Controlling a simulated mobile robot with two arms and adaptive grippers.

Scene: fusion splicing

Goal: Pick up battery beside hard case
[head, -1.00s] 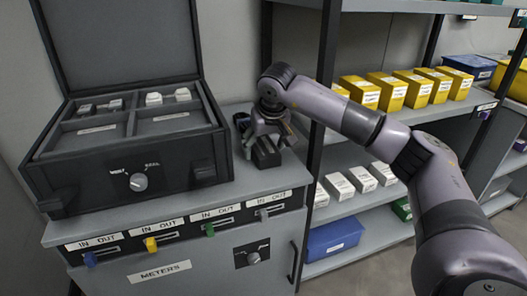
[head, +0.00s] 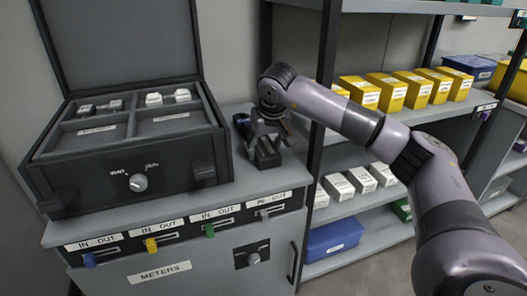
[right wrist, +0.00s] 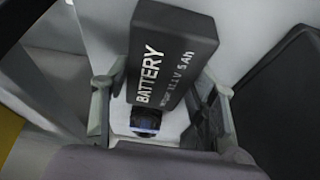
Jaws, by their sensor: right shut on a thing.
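The battery is a black block with white lettering and fills the middle of the right wrist view (right wrist: 176,50). In the head view (head: 267,159) it is on the grey cabinet top, right of the open black hard case (head: 110,185), mostly under my right gripper. My right gripper (head: 267,143) points down over it, shut on it. In the right wrist view its fingers (right wrist: 162,92) stand on both sides of the block. I cannot tell whether the battery touches the cabinet top. My left gripper is not in view.
A small dark object (head: 242,121) lies behind the gripper, near the wall. The grey cabinet (head: 185,262) has coloured levers on its front. A shelf post (head: 318,120) stands close on the right, with yellow boxes (head: 390,92) and white boxes (head: 362,178) on shelves beyond.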

